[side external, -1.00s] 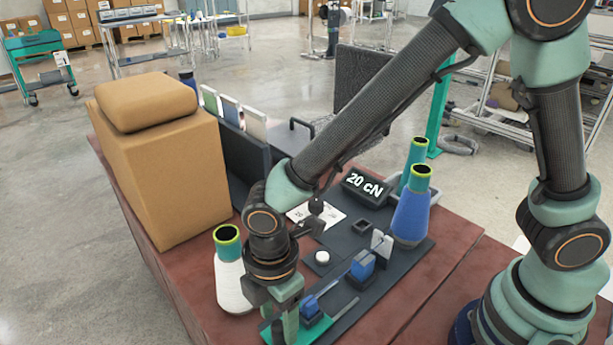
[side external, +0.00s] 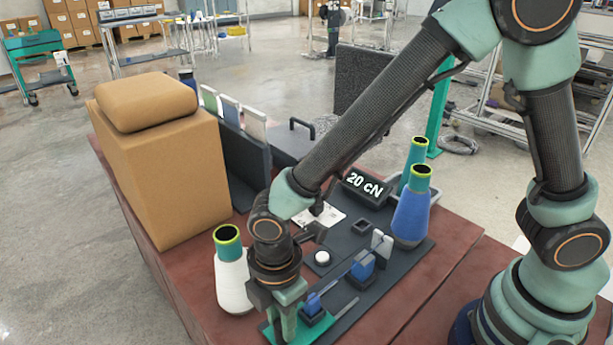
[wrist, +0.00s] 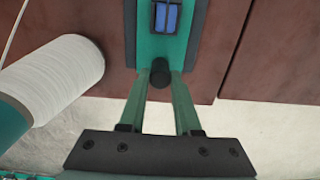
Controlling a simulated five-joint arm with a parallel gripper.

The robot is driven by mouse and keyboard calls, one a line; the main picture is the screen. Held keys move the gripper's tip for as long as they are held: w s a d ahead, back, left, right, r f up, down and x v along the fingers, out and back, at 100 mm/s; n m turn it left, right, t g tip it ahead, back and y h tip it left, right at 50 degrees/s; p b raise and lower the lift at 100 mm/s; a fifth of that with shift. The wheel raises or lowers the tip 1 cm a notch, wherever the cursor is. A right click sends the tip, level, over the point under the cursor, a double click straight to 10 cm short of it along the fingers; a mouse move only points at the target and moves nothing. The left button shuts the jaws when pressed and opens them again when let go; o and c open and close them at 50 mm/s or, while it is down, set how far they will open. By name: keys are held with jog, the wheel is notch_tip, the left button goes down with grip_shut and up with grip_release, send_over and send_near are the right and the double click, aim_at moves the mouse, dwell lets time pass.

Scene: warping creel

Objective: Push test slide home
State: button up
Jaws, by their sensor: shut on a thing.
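The test slide is a green plate (wrist: 178,52) with a blue block (wrist: 166,17) in a dark holder on it. In the side view the slide (side external: 318,329) lies at the near end of a dark bed, on the red-brown table. A black knob (wrist: 160,72) stands at the slide's near end. My gripper (wrist: 160,88) is shut on this knob, one green finger at each side. In the side view my gripper (side external: 287,325) points down over the slide's near end, and its fingertips and the knob are hidden there.
A white yarn cone (side external: 231,272) stands close left of my gripper; it fills the left of the wrist view (wrist: 50,80). A blue cone (side external: 411,215), a "20 cN" display (side external: 367,188) and a white button (side external: 322,258) are farther back. A tan padded box (side external: 165,165) stands left.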

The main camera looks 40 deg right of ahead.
aim_at(312, 298)
jog(key=shift+d, duration=3.25)
jog(key=o, duration=0.9)
jog(key=shift+r, duration=3.5)
jog(key=shift+r, duration=0.1)
